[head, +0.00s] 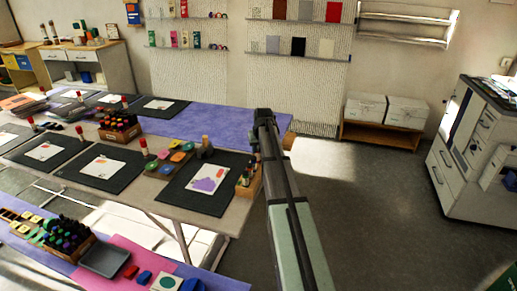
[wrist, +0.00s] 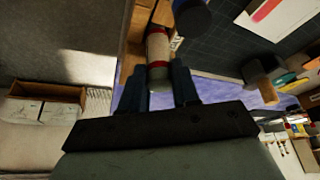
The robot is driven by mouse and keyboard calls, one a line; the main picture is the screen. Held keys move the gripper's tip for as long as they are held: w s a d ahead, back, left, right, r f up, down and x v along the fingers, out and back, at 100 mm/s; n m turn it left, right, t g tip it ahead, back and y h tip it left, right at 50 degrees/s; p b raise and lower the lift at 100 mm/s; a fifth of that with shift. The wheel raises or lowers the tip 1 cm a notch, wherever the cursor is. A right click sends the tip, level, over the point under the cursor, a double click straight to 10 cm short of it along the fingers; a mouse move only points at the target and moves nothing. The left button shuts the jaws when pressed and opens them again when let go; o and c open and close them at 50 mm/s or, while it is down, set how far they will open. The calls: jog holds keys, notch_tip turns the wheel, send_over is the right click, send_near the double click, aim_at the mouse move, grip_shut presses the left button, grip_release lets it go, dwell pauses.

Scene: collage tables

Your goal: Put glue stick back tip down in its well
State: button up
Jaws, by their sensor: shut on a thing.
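In the wrist view, my gripper (wrist: 158,78) is shut on a glue stick (wrist: 157,48), with one dark finger on each side. The stick has a pale body, a red band and a grey end between the fingers. Its far end reaches a wooden holder (wrist: 139,24); I cannot tell whether it is inside a well. In the head view, the wooden holder (head: 256,187) stands at the right end of the near table, beside a black mat. My arm hides part of that area, and the gripper's fingers are not clear there.
A dark blue round object (wrist: 192,17) is close to the stick in the wrist view. The black mat (head: 181,192) carries a white sheet with a purple shape. A brown bottle-like item (head: 205,148) stands by its back edge. Open floor lies right of the table.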

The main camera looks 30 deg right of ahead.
jog(key=shift+f, duration=0.5)
jog(key=o, duration=1.1)
jog(key=shift+c, duration=0.2)
jog(key=shift+r, duration=3.75)
jog(key=shift+d, duration=0.1)
